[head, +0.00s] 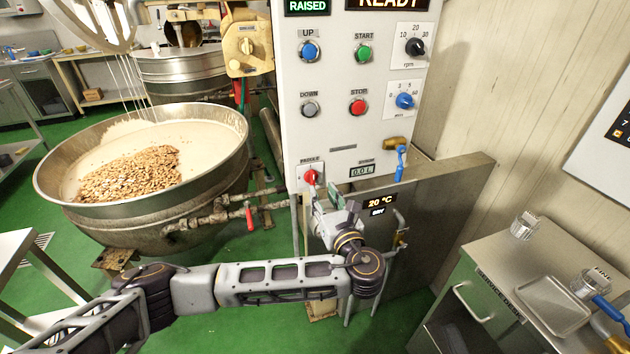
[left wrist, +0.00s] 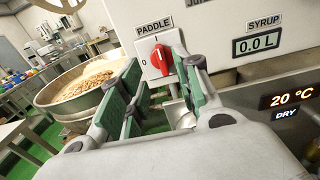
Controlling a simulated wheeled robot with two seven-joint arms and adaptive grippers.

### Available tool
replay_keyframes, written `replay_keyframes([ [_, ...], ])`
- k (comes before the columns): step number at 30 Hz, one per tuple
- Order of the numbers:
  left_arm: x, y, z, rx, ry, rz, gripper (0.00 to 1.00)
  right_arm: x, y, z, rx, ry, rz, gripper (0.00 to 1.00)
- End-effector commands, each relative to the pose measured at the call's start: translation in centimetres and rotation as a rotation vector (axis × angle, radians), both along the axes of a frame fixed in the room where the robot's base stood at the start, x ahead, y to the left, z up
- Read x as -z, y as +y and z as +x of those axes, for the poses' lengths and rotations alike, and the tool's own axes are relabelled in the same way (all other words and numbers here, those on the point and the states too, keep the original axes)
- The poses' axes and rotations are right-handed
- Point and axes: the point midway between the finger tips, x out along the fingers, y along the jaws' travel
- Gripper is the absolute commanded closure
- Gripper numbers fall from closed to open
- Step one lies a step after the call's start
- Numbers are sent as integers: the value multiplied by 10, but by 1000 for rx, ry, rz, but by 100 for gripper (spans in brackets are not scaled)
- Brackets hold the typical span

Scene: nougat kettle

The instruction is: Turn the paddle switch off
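The paddle switch is a red knob (head: 311,177) on a small white plate at the lower left of the white control panel (head: 335,120). In the left wrist view the red knob (left wrist: 162,59) sits under the PADDLE label, with its handle close to upright. A "0" is printed at its lower left; the mark on its right side is hidden by a finger. My left gripper (head: 331,198) is just in front of the switch. Its green-padded fingers (left wrist: 158,75) are apart, with the knob seen between their tips. I cannot tell whether they touch it. My right gripper is out of view.
A large kettle (head: 225,165) with nuts stands left of the panel. A "20 °C DRY" display (head: 379,203) is below. A counter (head: 500,262) stands at right.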

Motion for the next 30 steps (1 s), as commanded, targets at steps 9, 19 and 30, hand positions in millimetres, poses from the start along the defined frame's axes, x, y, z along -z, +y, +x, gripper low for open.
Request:
replay_keyframes([
  [9,-1,14,41,-3,-1,0,67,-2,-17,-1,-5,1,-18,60],
  [19,0,22,68,-1,0,0,67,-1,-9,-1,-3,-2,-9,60],
  [30,0,23,71,0,1,-1,67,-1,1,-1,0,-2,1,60],
])
